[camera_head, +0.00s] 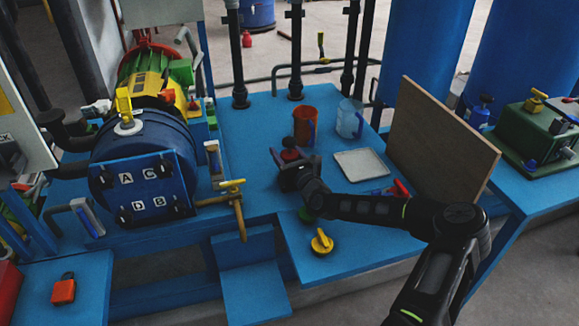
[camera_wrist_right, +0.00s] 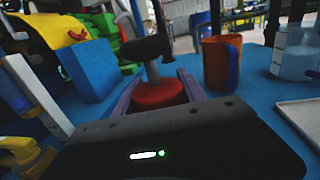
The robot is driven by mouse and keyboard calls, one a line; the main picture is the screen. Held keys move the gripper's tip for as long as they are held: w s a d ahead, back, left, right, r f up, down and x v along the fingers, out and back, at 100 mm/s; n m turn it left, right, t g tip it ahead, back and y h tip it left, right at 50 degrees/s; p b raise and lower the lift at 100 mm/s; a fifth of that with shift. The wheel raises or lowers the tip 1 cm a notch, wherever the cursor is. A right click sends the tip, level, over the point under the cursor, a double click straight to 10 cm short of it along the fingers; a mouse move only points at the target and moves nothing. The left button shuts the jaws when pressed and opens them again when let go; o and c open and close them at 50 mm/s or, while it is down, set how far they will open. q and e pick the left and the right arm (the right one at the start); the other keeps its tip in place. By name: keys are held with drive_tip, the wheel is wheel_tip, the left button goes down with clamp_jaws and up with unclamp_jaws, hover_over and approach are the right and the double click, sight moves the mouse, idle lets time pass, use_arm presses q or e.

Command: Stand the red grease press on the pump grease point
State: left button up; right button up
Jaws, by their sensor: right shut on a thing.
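The red grease press (camera_head: 291,155) has a red round body and a black knob on top. My right gripper (camera_head: 284,160) is shut on it and holds it roughly upright over the blue bench. In the right wrist view the press (camera_wrist_right: 160,95) stands between my two fingers (camera_wrist_right: 158,88), knob up. The yellow and green pump unit (camera_head: 155,80) is at the back left, behind the blue vessel, away from my gripper. I cannot pick out its grease point with certainty. My left gripper is not in view.
A blue vessel (camera_head: 140,137) with lettered door stands left of my gripper. An orange-red mug (camera_head: 304,124), clear jug (camera_head: 349,119), white tray (camera_head: 361,165) and upright wooden board (camera_head: 440,135) are right of it. A yellow knob (camera_head: 322,242) lies in front. The bench's back middle is clear.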

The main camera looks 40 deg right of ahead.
clamp_jaws()
drive_tip(key=shift+r, duration=0.15)
idle(0.4)
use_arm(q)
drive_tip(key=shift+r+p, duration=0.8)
use_arm(e)
wheel_tip(320, 180, up, 10)
